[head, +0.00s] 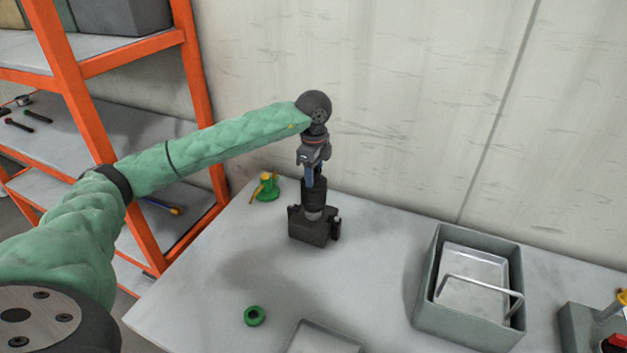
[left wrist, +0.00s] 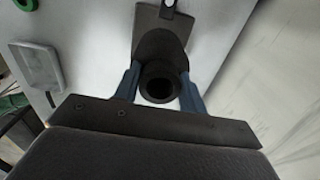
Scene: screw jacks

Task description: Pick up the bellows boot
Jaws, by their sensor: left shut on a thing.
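The bellows boot (head: 314,193) is a black ribbed hollow sleeve, upright near the back of the table. My left gripper (head: 313,179) points down at it from above, shut on its upper part. In the left wrist view the boot (left wrist: 160,52) shows its round open top between the two blue fingers of the gripper (left wrist: 160,85). Just below the boot is a dark block (head: 312,231) with a light collar on it. I cannot tell whether the boot still touches the collar. My right gripper is not in view.
A green screw jack (head: 266,188) with yellow parts stands behind left. A green ring (head: 255,316) and a grey tray (head: 323,339) lie in front. A grey bin (head: 455,324) with a metal basket stands right. An orange shelf rack (head: 193,85) is left; the wall is close behind.

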